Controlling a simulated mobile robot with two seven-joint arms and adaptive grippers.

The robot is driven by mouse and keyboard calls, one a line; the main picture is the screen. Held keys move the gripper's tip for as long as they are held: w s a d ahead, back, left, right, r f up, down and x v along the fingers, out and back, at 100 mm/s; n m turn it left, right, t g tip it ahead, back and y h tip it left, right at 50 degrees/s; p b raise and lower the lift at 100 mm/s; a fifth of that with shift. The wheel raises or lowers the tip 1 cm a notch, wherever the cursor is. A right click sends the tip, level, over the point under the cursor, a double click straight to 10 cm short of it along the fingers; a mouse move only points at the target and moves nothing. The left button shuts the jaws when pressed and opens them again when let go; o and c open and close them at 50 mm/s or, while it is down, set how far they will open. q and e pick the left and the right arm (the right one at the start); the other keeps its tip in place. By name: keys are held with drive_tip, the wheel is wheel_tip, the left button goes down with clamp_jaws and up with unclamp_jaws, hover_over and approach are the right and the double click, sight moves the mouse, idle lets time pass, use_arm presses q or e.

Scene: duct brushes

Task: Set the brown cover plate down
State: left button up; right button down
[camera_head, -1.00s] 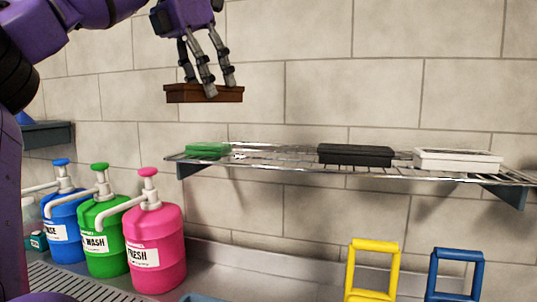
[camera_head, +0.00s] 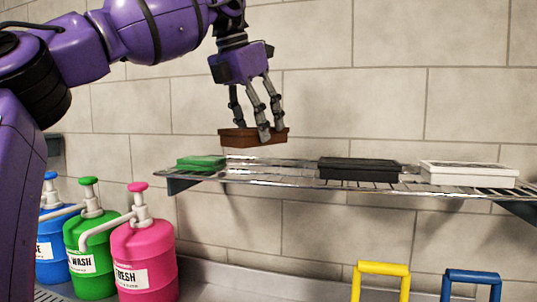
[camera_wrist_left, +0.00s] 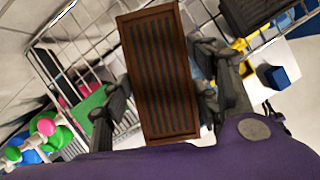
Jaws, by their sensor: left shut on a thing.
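The brown cover plate (camera_head: 238,138) is a flat slatted block, held just above the wire shelf, between the green block and the black block. In the left wrist view the plate (camera_wrist_left: 160,70) fills the middle, with fingers on both sides. My left gripper (camera_head: 262,128) is shut on the plate, reaching down from above. The plate looks nearly level and appears apart from the shelf. My right gripper is not in view.
The wire shelf (camera_head: 285,177) holds a green block (camera_head: 201,163), a black block (camera_head: 358,170) and a white block (camera_head: 468,174). Bare rack shows between green and black. Below stand pink (camera_head: 145,258), green and blue pump bottles, and yellow (camera_head: 382,268) and blue (camera_head: 472,276) handles.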

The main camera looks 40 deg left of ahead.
use_arm(q)
drive_tip(key=shift+w+d+f, duration=0.25)
drive_tip(key=shift+w+f, duration=0.15)
drive_tip(key=shift+f, duration=0.2)
drive_tip(key=shift+w+d+f, duration=0.2)
drive_tip(key=shift+w+f, duration=0.2)
drive_tip(key=shift+f, duration=0.2)
drive_tip(key=f, duration=0.3)
drive_tip(key=shift+w+d, duration=0.25)
drive_tip(key=shift+d, duration=0.1)
drive_tip(key=shift+a+f, duration=0.1)
drive_tip(key=shift+f, duration=0.35)
drive_tip(key=o, duration=1.4)
drive_tip(key=shift+f, duration=0.1)
drive_tip(key=shift+r, duration=0.35)
drive_tip(key=v, duration=1)
drive_tip(key=shift+s+r, duration=0.45)
drive_tip(key=shift+r, duration=0.25)
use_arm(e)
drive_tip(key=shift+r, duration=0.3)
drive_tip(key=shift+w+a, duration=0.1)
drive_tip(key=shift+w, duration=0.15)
